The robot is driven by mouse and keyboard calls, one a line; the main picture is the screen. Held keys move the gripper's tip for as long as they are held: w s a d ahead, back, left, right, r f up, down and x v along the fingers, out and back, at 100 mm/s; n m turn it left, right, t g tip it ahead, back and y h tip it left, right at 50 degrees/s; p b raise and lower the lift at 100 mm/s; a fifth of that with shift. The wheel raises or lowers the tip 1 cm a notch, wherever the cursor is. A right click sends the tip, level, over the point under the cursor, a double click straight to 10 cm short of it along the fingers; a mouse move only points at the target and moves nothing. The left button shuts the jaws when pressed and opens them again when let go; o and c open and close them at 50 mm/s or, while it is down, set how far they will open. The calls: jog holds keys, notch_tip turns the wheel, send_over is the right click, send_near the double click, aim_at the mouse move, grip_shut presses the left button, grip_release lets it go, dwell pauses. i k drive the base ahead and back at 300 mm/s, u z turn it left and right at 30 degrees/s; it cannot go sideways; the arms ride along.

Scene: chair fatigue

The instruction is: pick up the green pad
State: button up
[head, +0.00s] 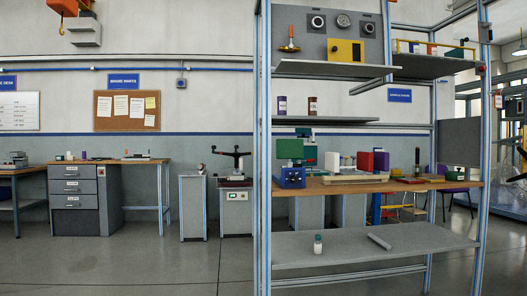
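A green item (455,52) also lies on the upper right shelf. My gripper is not in view.
The bench stands inside a metal frame (263,150) with shelves above and a grey lower shelf (375,243). A drawer desk (85,200) stands left. The floor in front is clear.

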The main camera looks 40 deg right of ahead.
aim_at(289, 149)
jog(key=u, duration=0.3)
jog(key=i, duration=1.6)
jog(key=z, duration=0.45)
jog(key=i, duration=1.15)
jog(key=z, duration=1.6)
jog(key=i, duration=0.55)
jog(key=z, duration=0.45)
